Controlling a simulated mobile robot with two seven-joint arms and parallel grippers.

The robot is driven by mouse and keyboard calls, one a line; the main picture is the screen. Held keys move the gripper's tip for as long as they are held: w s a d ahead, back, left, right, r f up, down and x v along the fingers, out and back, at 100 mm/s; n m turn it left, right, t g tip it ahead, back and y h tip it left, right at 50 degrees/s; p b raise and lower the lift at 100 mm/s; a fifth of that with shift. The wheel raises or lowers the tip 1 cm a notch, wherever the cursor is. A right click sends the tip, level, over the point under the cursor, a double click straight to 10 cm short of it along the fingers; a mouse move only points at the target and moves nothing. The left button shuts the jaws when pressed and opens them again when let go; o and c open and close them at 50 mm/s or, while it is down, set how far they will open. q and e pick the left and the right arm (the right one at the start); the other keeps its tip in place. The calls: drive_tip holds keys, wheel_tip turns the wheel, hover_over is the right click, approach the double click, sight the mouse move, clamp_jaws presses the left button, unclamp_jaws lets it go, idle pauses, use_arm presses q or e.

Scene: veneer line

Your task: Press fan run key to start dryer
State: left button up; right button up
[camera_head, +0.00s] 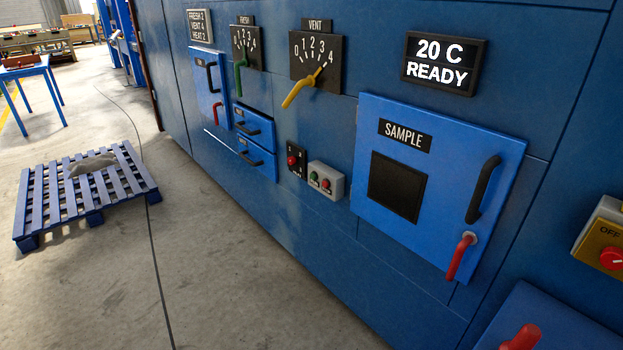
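A small grey key box (335,184) with a green button (314,176) and a red button (326,184) is mounted low on the blue dryer wall. A black plate with a red knob (291,160) is just left of it. Any lettering on both is too small to read, so I cannot tell which is the fan run key. A display (444,63) above reads "20 C READY". Neither of my grippers is in view.
The SAMPLE door (480,150), with a black handle and red lever, appears shut. Yellow VENT (303,88) and green FRESH (240,75) levers stick out. A yellow switch box (600,235) is at right. A blue pallet (40,205) lies left; the floor between is clear.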

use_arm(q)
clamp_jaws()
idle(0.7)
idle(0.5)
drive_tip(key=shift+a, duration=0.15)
